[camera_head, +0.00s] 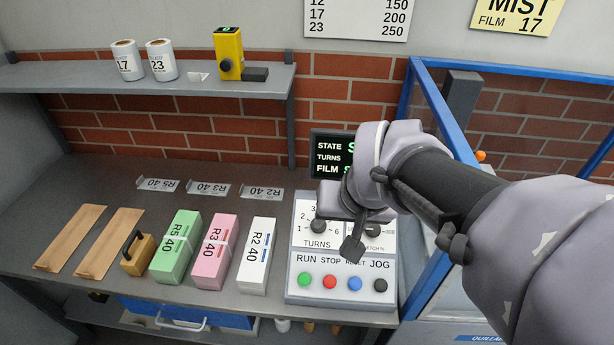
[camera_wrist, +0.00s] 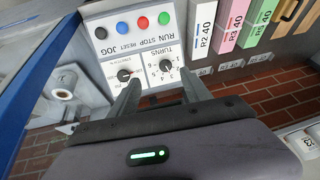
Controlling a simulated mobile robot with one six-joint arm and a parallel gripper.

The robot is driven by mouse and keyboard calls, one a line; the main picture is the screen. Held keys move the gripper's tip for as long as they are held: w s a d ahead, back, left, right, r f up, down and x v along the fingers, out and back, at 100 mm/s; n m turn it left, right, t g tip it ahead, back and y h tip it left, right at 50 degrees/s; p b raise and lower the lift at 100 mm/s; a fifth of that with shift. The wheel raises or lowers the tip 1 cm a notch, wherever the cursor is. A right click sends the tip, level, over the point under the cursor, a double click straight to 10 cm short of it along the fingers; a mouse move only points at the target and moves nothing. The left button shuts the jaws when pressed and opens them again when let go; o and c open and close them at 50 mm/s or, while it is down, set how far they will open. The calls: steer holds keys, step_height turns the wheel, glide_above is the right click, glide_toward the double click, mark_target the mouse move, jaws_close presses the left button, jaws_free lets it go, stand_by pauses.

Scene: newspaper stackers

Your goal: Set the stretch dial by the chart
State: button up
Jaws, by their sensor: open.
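The white control panel (camera_head: 300,262) stands on the bench. Its stretch dial (camera_wrist: 124,75) is a black knob beside the turns dial (camera_wrist: 165,66); in the head view the stretch dial (camera_head: 372,231) is partly hidden by my gripper, while the turns dial (camera_head: 319,226) shows. The white chart (camera_head: 357,18) on the wall pairs 12 with 150, 17 with 200 and 23 with 250; its top is cut off. A yellow card (camera_head: 516,15) reads MIST, FILM 17. My gripper (camera_wrist: 160,80) is open and empty over the panel; the stretch dial lies just outside one finger in the wrist view.
The dark display (camera_head: 330,158) behind the panel is partly hidden by my arm. Red, blue, green and black buttons (camera_head: 330,282) line the panel's front. Paper bundles (camera_head: 217,250) stand left. A blue frame (camera_head: 440,110) rises close on the right.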

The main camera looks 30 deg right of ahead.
steer(key=g+h+p, duration=0.1)
steer(key=p, duration=0.1)
glide_toward(374, 228)
steer(key=shift+m, duration=0.4)
steer(key=b+x, duration=0.6)
steer(key=x, duration=0.2)
steer(key=shift+w+f+b, duration=0.15)
steer(key=shift+f+b, duration=0.2)
steer(key=shift+b, duration=0.05)
steer(key=shift+c, duration=0.5)
jaws_close()
steer(key=shift+m, duration=0.3)
steer(key=m+b, duration=0.2)
steer(key=m, duration=0.1)
steer(key=shift+d+f, duration=0.1)
steer(key=shift+m+t+y+b, duration=0.4)
steer(key=shift+m+b, duration=0.75)
steer(key=shift+m, duration=1.25)
